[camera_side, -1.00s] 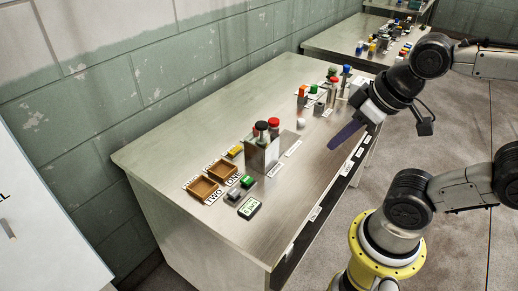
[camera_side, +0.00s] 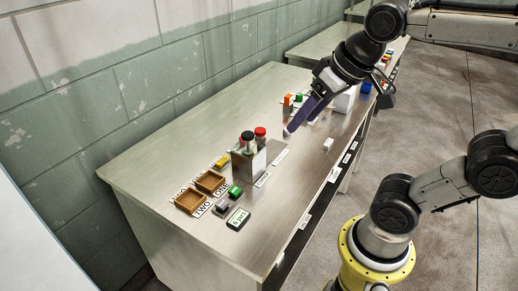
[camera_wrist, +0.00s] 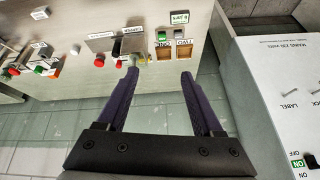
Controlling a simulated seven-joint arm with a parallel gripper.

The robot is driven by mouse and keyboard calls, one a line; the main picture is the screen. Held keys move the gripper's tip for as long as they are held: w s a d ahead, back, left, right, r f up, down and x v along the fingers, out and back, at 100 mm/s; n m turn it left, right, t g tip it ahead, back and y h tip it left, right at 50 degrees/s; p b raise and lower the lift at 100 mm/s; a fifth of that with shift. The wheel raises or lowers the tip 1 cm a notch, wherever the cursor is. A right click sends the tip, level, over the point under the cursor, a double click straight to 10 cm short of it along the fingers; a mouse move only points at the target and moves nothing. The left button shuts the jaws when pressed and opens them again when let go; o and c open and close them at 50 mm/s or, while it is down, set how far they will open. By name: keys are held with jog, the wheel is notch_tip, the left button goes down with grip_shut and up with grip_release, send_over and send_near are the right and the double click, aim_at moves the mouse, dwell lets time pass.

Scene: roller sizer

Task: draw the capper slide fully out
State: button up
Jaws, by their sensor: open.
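My gripper (camera_side: 303,113) hangs over the bench in the side view, right of a metal block (camera_side: 243,166) with red- and black-topped jars. In the wrist view its two purple fingers (camera_wrist: 160,76) are spread wide with nothing between them. Small labels lie by the metal blocks; one (camera_wrist: 132,29) seems to read CAPPER but is tiny. The left fingertip overlaps the view of a small pale and yellow item near that block. I cannot make out the capper slide clearly. A small white block (camera_side: 328,144) stands near the bench's front edge.
Two brown trays (camera_side: 209,182) and a 6 JARS sign (camera_side: 238,219) are at the bench's near end. Orange and green items (camera_side: 293,99) stand behind my gripper. A wall runs along the back. The bench's front strip is mostly clear.

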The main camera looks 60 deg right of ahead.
jog(key=w+d+f+m+g, duration=0.15)
jog(key=w+d, duration=0.25)
jog(key=w, duration=0.4)
jog(key=w+d+m+g, duration=0.1)
jog(key=w+d+m, duration=0.25)
jog(key=w, duration=0.45)
jog(key=w+d+f+m+g, duration=0.1)
jog(key=w+d+f+g, duration=0.1)
jog(key=w+d+f, duration=0.45)
jog(key=shift+m+g, duration=0.4)
jog(key=shift+g, duration=0.15)
jog(key=d+f, duration=0.1)
jog(key=f, duration=0.5)
jog(key=d+f, duration=0.1)
jog(key=f, duration=0.6)
jog(key=s+d+f, duration=0.1)
jog(key=d+f, duration=0.1)
jog(key=f, duration=0.5)
jog(key=shift+f, duration=0.15)
grip_shut()
